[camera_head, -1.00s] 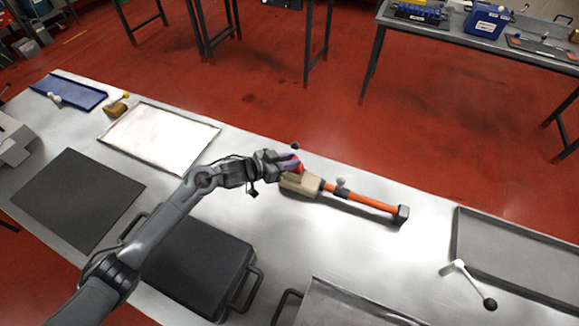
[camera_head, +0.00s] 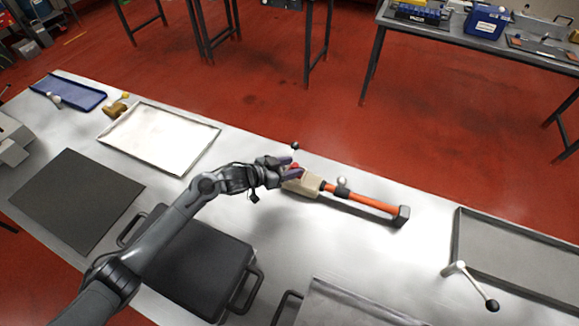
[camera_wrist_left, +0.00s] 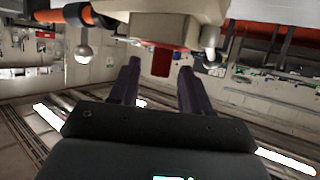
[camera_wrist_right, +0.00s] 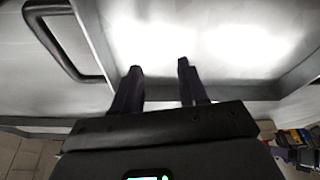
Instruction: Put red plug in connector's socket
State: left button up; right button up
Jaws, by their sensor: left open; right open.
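The beige connector (camera_head: 308,184) lies on the metal table with an orange cable (camera_head: 365,200) running right from it. The red plug (camera_head: 294,168) is at the connector's left end, partly hidden by my left gripper (camera_head: 294,167). In the left wrist view the red plug (camera_wrist_left: 161,62) protrudes from the connector (camera_wrist_left: 165,30) toward my open left gripper (camera_wrist_left: 158,66); its seating depth cannot be told. The fingers stand apart, with the plug just beyond them. My right gripper (camera_wrist_right: 160,68) is open and empty in its wrist view; it is not in the head view.
A black case (camera_head: 190,268) with handles lies below my left arm. A pale tray (camera_head: 160,138) is at left, a grey tray (camera_head: 515,262) at right. Holders with ball ends (camera_head: 342,182) stand by the cable. Bare table lies in front of the cable.

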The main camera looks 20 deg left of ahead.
pick_arm(q)
jog(key=shift+r, duration=0.2)
jog(key=shift+s+a+r, duration=0.1)
jog(key=shift+s+a, duration=0.1)
jog(key=shift+s, duration=0.05)
pick_arm(e)
jog(key=shift+r, duration=0.15)
jog(key=shift+r+p, duration=0.9)
jog(key=shift+p, duration=0.15)
pick_arm(q)
jog(key=v, duration=1.1)
jog(key=shift+s+r, duration=0.15)
jog(key=shift+r, duration=0.05)
pick_arm(e)
jog(key=shift+r, duration=0.1)
